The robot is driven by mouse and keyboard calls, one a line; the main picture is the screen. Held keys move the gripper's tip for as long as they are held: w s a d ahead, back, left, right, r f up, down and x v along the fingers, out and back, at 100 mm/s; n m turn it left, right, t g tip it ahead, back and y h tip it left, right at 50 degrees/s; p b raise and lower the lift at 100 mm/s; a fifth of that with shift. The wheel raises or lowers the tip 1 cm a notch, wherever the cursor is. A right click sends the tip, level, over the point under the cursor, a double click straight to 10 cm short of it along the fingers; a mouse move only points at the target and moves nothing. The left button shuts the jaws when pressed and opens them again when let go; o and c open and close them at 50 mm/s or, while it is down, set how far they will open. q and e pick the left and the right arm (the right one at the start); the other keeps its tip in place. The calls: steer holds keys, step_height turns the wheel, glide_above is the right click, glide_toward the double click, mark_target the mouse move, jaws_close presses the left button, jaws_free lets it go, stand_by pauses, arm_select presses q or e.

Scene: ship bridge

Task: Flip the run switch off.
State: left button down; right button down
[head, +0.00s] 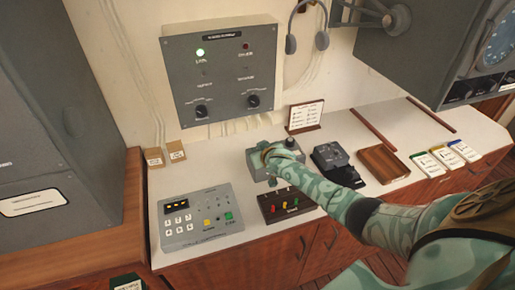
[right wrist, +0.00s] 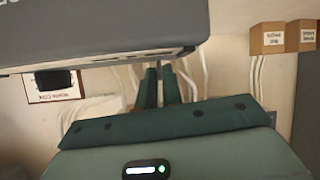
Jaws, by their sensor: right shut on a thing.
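A small grey control box (head: 257,171) with a round dark knob (head: 290,142) sits on the white counter below the wall panel. My right gripper (head: 268,152) reaches over this box, and its hand covers much of the top. In the right wrist view the fingers (right wrist: 158,80) are close together, with only a narrow gap. The gripper is shut on a small part at the box, apparently the run switch, which the hand and fingers hide. I cannot see the switch's position. My left gripper is out of view.
A grey keypad console (head: 200,214) and a dark block with coloured levers (head: 287,205) stand in front. A black device (head: 330,157) and a wooden tray (head: 384,164) are to the right. The wall panel (head: 222,75) hangs above, with a green lamp lit.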

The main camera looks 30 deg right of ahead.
steer(key=shift+s+a+f+t+h+b, duration=0.1)
steer(key=shift+s+f+t+h+b, duration=0.25)
steer(key=shift+t+b, duration=0.7)
steer(key=shift+w+b, duration=0.1)
steer(key=shift+b, duration=0.2)
steer(key=shift+r, duration=0.1)
steer(key=c, duration=1.6)
jaws_free()
steer(key=shift+o, duration=0.2)
